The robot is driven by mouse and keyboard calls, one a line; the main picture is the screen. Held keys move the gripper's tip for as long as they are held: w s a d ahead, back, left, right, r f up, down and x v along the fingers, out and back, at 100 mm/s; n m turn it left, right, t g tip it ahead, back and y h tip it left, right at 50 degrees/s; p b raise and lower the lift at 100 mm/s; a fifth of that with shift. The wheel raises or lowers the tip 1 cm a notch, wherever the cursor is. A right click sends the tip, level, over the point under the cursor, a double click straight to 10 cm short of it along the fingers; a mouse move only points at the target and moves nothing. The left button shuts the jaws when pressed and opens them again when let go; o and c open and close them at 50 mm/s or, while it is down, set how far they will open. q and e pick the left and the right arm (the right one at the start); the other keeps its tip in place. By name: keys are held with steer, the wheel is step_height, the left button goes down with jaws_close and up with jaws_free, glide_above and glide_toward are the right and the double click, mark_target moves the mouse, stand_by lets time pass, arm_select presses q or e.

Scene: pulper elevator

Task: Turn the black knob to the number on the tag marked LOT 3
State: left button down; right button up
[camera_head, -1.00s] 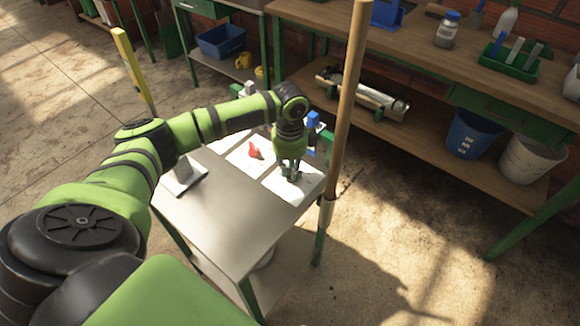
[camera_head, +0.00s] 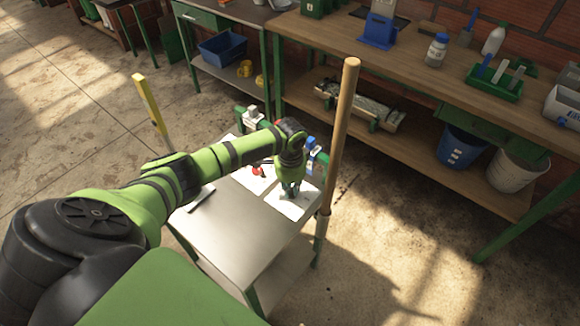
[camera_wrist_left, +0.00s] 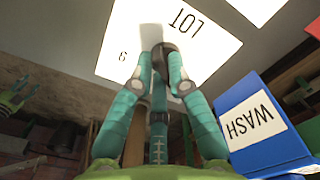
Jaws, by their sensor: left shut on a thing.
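My left gripper (camera_head: 291,192) reaches down onto the right white card (camera_head: 292,204) on the small metal table. In the left wrist view its fingers (camera_wrist_left: 162,72) are closed around a small dark piece, the black knob (camera_wrist_left: 166,58), mostly hidden by the fingertips. The tag marked LOT 3 cannot be made out. My right gripper is not in view.
A red knob (camera_head: 258,171) sits on the neighbouring card. A blue block labelled WASH (camera_wrist_left: 262,125) stands close beside my fingers. A wooden post (camera_head: 341,130) rises just right of the table (camera_head: 228,226). A long workbench (camera_head: 420,65) runs behind.

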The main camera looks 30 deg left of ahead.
mark_target(291, 190)
arm_select(q)
steer(key=shift+r+n, duration=0.1)
steer(key=shift+n, duration=0.3)
steer(key=c, duration=1.2)
jaws_free()
step_height(291, 190, up, 12)
